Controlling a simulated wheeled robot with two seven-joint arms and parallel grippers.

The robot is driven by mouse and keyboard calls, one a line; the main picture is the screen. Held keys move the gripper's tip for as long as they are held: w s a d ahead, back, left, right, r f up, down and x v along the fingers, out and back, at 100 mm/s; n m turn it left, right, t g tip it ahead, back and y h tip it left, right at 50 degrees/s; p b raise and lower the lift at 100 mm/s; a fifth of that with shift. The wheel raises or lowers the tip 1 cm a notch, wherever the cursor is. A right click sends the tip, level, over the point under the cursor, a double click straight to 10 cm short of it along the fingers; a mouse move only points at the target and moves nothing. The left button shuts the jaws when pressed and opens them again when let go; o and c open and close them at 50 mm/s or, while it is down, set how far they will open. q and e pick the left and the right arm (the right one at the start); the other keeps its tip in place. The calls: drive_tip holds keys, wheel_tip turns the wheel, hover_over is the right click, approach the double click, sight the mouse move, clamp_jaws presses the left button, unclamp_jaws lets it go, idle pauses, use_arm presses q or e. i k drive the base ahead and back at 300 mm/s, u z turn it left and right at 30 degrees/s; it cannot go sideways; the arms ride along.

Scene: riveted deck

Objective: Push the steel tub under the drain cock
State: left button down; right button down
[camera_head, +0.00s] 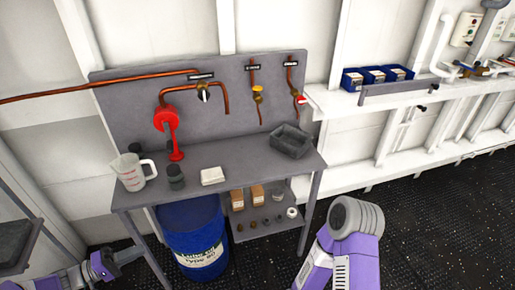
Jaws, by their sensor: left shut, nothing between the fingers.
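The steel tub (291,140) is a dark grey, open rectangular pan. It stands on the right part of the grey bench top, below the rightmost pipe. That pipe carries a cock with a red and white handle (301,100). The labels are too small to read, so I cannot tell which is the drain cock. My left gripper (135,253) is shut and low at the lower left, well away from the tub. My right gripper does not show.
On the bench top (235,160) stand a measuring jug (130,172), a dark jar (176,177), a white block (213,176) and a red funnel-like fitting (174,135). A blue drum (194,238) and a lower shelf are beneath.

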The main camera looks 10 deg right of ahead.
sight(292, 141)
drive_tip(key=k, duration=0.9)
drive_tip(key=z, duration=0.85)
drive_tip(key=i, duration=1.6)
drive_tip(key=u, duration=0.5)
drive_tip(key=i, duration=1)
drive_tip(key=z, duration=0.05)
